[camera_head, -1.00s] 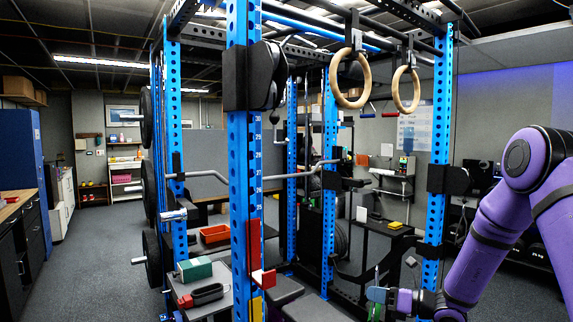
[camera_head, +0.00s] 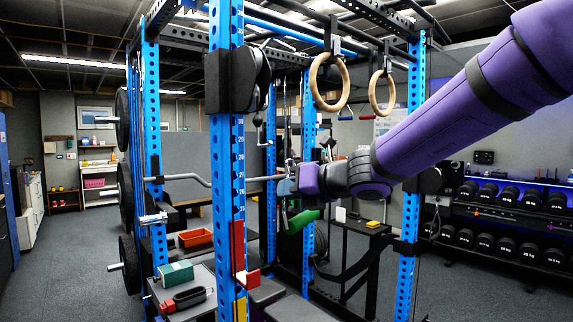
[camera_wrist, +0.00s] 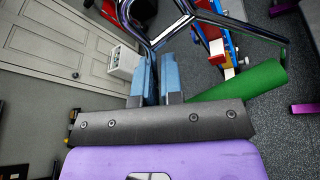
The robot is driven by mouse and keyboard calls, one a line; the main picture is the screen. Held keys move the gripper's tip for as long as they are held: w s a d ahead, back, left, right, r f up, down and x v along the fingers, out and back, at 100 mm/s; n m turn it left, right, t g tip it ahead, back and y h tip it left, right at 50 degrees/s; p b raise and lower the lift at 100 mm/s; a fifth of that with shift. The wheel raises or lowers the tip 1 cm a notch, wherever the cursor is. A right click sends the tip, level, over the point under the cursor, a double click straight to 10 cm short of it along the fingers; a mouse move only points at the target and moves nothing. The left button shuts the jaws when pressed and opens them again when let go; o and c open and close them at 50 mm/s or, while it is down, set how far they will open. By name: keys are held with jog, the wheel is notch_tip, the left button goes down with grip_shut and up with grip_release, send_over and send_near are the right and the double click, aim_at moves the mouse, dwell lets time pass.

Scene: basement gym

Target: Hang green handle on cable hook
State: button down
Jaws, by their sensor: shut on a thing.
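My gripper (camera_head: 287,188) is shut on the metal part of the green handle (camera_head: 300,220), in front of the rack's middle. The green grip hangs tilted below the jaws. In the wrist view the blue fingers (camera_wrist: 156,78) are together, chrome bars (camera_wrist: 195,20) run beyond them, and the green grip (camera_wrist: 245,82) sticks out to the right. The exact contact is partly hidden. A small dark hook (camera_head: 258,122), which looks like the cable hook, hangs below the black pulley housing (camera_head: 237,80), up and left of my gripper. The handle is apart from it.
A blue rack upright (camera_head: 227,160) stands left of my gripper, with a metal bar (camera_head: 185,178) crossing at its height. Wooden rings (camera_head: 329,84) hang above right. A low table (camera_head: 200,285) holds a green-and-white box (camera_head: 176,273). Dumbbells (camera_head: 490,192) stand at right.

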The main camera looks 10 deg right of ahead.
jog(key=s+r+h, duration=0.1)
jog(key=s+r, duration=0.3)
jog(key=r, duration=0.2)
jog(key=w+r+x, duration=0.1)
jog(key=x, duration=0.9)
jog(key=shift+w+r+m+t, duration=0.25)
jog(key=shift+w+m+t, duration=0.05)
jog(key=shift+w+m, duration=0.1)
dwell(0.7)
dwell(0.5)
jog(key=c, duration=1.2)
grip_release()
jog(key=shift+d, duration=0.15)
